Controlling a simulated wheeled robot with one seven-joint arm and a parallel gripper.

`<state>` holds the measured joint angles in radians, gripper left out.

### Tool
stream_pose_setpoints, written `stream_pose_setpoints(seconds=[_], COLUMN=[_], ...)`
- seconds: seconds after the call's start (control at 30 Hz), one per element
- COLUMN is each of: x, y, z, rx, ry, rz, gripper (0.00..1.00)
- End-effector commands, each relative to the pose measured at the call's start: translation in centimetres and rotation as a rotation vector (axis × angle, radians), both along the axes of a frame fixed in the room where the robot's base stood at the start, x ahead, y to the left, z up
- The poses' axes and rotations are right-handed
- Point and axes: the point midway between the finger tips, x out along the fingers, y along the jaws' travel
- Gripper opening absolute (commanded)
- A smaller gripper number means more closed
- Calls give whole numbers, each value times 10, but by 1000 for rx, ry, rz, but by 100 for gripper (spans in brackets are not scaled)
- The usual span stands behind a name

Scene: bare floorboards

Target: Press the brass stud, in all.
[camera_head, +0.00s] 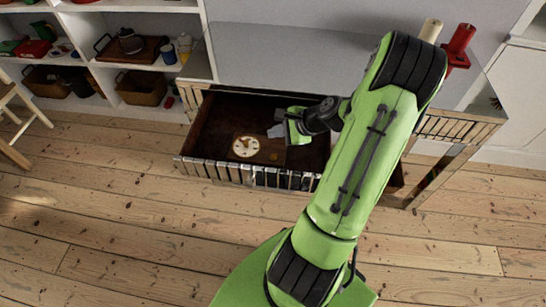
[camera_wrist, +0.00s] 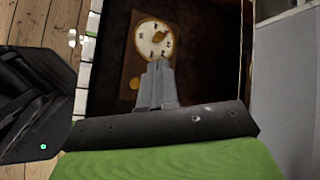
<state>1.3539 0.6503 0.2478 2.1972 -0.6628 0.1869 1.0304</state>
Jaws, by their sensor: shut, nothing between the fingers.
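A small round brass stud (camera_wrist: 135,83) shows in the wrist view, on a brown wooden panel (camera_wrist: 132,66) inside an open drawer. Beside it on the panel is a pale round dial (camera_wrist: 154,39) with dark marks and a gold centre. In the head view the dial (camera_head: 246,147) lies in the drawer, and the stud (camera_head: 273,155) is a faint yellow spot to its right. My gripper (camera_head: 274,131) is over the drawer, its fingers together and empty. In the wrist view the fingertips (camera_wrist: 160,66) overlap the dial's lower edge, to the right of the stud. I cannot tell their height above the panel.
The open drawer (camera_head: 200,163) has a dark interior and a striped, shiny front. The cabinet's grey top (camera_head: 285,55) is behind it, with a red object (camera_head: 459,40) and a cream cylinder (camera_head: 430,30). Shelves (camera_head: 185,7) stand at left. The floorboards in front are clear.

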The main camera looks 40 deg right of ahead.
Motion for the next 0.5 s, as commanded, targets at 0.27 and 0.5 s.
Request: stream_pose_setpoints(seconds=[0.27,0.5], x=[0,0], y=[0,0], z=[-47,-77], rx=[0,1], ry=[2,3], rz=[1,1], gripper=[0,0])
